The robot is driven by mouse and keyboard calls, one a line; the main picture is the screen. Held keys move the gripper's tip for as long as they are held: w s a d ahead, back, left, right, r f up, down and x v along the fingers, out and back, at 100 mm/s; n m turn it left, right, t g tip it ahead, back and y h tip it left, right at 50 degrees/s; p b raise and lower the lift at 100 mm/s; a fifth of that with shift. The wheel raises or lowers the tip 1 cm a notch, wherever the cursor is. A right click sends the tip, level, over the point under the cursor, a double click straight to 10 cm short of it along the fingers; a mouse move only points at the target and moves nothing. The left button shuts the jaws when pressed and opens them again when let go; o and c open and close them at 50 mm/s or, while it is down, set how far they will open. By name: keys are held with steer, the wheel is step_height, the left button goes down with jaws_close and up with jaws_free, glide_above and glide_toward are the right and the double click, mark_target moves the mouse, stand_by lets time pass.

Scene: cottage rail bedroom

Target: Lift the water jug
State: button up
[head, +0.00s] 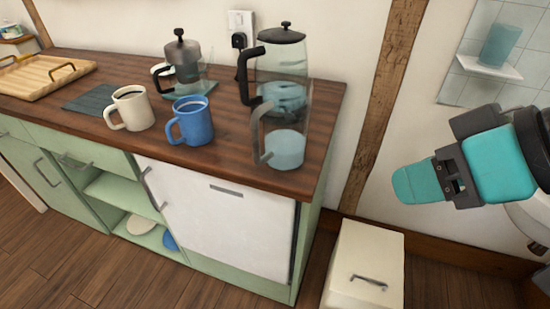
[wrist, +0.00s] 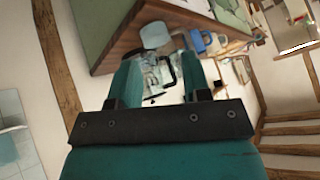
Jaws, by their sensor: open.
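The water jug (head: 284,147) is a clear glass jug with pale water in its lower part. It stands upright near the right front corner of the wooden counter (head: 230,165), with its handle toward the left. In the wrist view its pale water (wrist: 155,36) seems to show beyond the fingers. My gripper (head: 410,184) is to the right of the counter, well apart from the jug. It also shows in the wrist view (wrist: 160,62), with its teal fingers spread and nothing held between them.
A black-lidded glass kettle (head: 282,65) stands directly behind the jug. A blue mug (head: 192,122), a cream mug (head: 132,108) and a French press (head: 182,65) stand to the left. A cream bin (head: 363,265) is on the floor at right. A timber post (head: 385,100) rises behind.

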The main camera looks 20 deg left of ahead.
steer(key=w+a+f+n+t+y+b, duration=0.25)
steer(key=a+f+t+y+b, duration=0.3)
steer(key=a+f+b, duration=0.75)
steer(key=y+p, duration=0.2)
steer(key=p, duration=0.3)
glide_toward(259, 149)
steer(key=shift+n+t, duration=0.25)
steer(key=shift+t, duration=0.1)
steer(key=p+x, duration=0.2)
steer(key=x, duration=0.1)
steer(key=p+x, duration=0.3)
steer(key=x, duration=0.1)
steer(key=shift+a+f, duration=0.2)
steer(key=shift+a, duration=0.1)
steer(key=p+x, duration=0.2)
steer(key=p, duration=0.1)
steer(key=p+x, duration=0.1)
steer(key=shift+w+a+r+p, duration=0.1)
steer(key=shift+a+r+p, duration=0.2)
steer(key=shift+a+r, duration=0.1)
steer(key=shift+w+a+f+p, duration=0.3)
steer(key=shift+w+a+f, duration=0.1)
steer(key=shift+a, duration=0.1)
steer(key=shift+r, duration=0.1)
jaws_close()
